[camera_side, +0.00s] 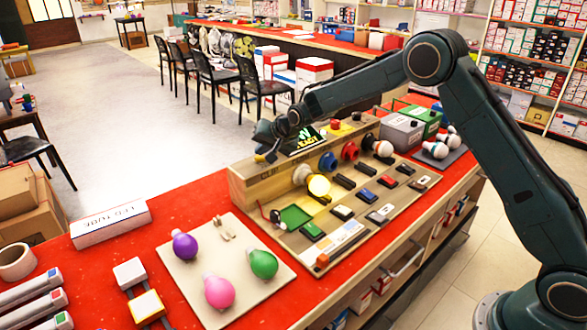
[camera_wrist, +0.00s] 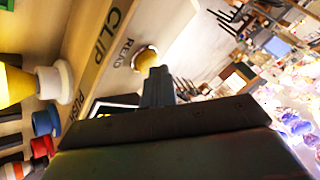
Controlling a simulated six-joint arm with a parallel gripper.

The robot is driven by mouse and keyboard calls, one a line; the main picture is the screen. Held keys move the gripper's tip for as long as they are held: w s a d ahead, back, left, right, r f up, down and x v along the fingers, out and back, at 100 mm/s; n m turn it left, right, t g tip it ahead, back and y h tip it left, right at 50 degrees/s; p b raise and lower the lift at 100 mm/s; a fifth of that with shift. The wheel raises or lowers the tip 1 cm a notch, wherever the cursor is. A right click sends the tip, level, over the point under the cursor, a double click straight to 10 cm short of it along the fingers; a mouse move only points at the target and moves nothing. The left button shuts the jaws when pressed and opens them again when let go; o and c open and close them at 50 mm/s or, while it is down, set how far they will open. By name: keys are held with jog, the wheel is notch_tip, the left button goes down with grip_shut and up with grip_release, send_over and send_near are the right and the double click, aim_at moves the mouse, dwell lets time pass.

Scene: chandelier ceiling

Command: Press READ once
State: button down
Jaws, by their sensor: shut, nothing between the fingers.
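The READ button (camera_wrist: 146,58) is a round yellowish knob beside the black word READ on the wooden panel (camera_wrist: 105,60) in the wrist view. My gripper (camera_wrist: 158,76) is shut and empty, its tips just short of the knob in that picture; I cannot tell whether they touch it. In the side view my gripper (camera_side: 268,150) hangs over the back top edge of the wooden tester (camera_side: 245,185), left of a dark screen (camera_side: 305,142) with green lettering.
A glowing yellow bulb (camera_side: 319,186) and coloured sockets, including a blue one (camera_side: 328,161), stick out of the tester's front. A board (camera_side: 190,275) with purple, pink and green bulbs lies on the red counter. Grey and green boxes stand right of the tester.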

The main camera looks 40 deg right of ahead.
aim_at(263, 159)
dwell(0.6)
jog(key=shift+r, duration=0.75)
jog(key=shift+r, duration=0.15)
jog(key=shift+r, duration=2.4)
jog(key=shift+s, duration=0.1)
